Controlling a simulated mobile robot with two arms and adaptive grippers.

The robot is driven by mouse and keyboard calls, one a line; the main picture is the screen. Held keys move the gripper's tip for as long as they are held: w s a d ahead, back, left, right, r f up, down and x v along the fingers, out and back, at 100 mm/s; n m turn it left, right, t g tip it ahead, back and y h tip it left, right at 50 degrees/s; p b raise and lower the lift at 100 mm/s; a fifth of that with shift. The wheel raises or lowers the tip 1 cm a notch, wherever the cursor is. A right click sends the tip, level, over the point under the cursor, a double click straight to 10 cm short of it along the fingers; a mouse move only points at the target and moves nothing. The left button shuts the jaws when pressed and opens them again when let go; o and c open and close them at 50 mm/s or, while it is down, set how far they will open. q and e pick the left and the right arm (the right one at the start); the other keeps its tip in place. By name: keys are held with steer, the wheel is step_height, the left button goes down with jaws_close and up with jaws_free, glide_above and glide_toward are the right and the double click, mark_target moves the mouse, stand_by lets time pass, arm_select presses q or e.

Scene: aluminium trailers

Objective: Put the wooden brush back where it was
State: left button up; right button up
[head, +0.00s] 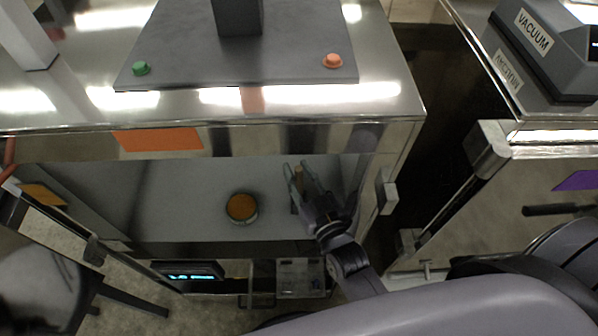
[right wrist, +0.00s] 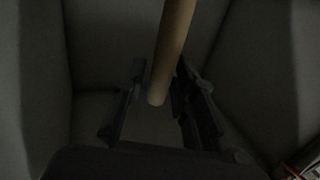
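The wooden brush shows as a light brown rod-like handle (right wrist: 172,45) in the right wrist view. In the head view a small part of it (head: 298,174) shows inside the open compartment of the metal trailer. My right gripper (head: 296,168) reaches into this compartment. Its two fingers (right wrist: 160,72) are spread on either side of the handle, with the handle nearer the right finger in the wrist view. I cannot see a firm grip on it. The brush's bristles are not visible. My left gripper is not in view.
A round container with an orange-brown top (head: 241,208) stands on the compartment floor, left of my right gripper. An orange label (head: 158,139) marks the compartment's upper edge. A second trailer with a vacuum unit (head: 545,50) stands at the right.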

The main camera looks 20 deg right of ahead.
steer(key=shift+o, duration=0.6)
steer(key=shift+r, duration=0.15)
steer(key=s+d, duration=0.1)
steer(key=s, duration=1.1)
steer(key=shift+d+b, duration=0.2)
steer(key=shift+b, duration=0.1)
